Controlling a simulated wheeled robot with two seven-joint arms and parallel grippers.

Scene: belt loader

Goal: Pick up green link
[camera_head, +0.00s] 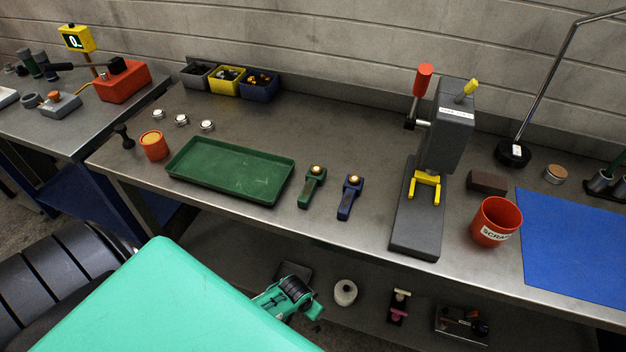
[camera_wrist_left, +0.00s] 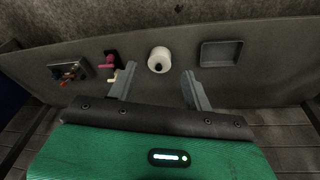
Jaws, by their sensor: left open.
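The green link (camera_head: 312,187) lies on the workbench, just right of the green tray, with a brass-coloured round piece at its far end. A similar blue link (camera_head: 349,197) lies to its right, apart from it. My left gripper (camera_wrist_left: 158,88) is open and empty in the left wrist view, its fingers pointing toward the lower shelf. Neither link shows in that view. In the head view my teal arm comes in at the bottom, below the bench's front edge, and the fingertips cannot be made out. My right gripper is not in view.
The green tray (camera_head: 230,170) is empty. A grey press (camera_head: 443,130) stands right of the links, with a red scrap cup (camera_head: 496,221) beyond it. The lower shelf holds a white spool (camera_wrist_left: 159,60) and a grey tray (camera_wrist_left: 220,53). The bench behind the links is clear.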

